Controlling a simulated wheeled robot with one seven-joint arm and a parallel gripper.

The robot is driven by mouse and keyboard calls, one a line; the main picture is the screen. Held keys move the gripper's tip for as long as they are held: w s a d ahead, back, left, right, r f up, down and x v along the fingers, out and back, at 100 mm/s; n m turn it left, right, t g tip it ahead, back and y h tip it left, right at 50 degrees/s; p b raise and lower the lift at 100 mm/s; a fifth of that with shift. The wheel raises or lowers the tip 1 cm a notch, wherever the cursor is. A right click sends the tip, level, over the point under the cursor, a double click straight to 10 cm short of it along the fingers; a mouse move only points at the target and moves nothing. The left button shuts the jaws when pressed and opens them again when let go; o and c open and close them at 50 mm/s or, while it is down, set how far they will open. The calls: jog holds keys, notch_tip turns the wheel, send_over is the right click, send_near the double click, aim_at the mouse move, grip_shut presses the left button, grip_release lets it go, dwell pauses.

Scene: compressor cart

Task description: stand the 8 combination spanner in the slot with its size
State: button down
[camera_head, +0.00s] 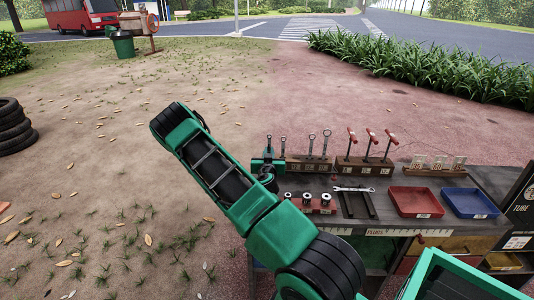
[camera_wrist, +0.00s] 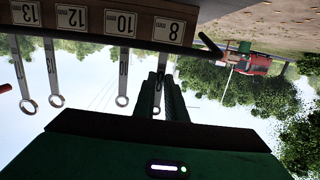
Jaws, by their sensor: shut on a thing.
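My gripper (camera_head: 268,164) is at the left end of the wooden spanner rack (camera_head: 306,164). In the wrist view, which is upside down, my gripper (camera_wrist: 163,97) is shut on a slim grey spanner, the 8 combination spanner (camera_wrist: 157,95). It hangs in line with the plate marked 8 (camera_wrist: 168,30). Whether its far end is inside the slot or just in front of it, I cannot tell. The spanner (camera_head: 269,142) looks upright in the head view. The 10 spanner (camera_wrist: 123,80) stands beside it, apart from the fingers.
The 12 (camera_wrist: 53,75) and 13 (camera_wrist: 22,80) spanners stand further along. T-handled tools (camera_head: 371,146) stand in a second block to the right. Another spanner (camera_head: 353,190) lies across a dark stand. Sockets (camera_head: 308,199), a red tray (camera_head: 415,202) and a blue tray (camera_head: 469,203) share the cart top.

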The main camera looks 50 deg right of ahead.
jog(key=shift+f, duration=0.2)
jog(key=c, duration=1.7)
grip_release()
jog(key=shift+f, duration=0.1)
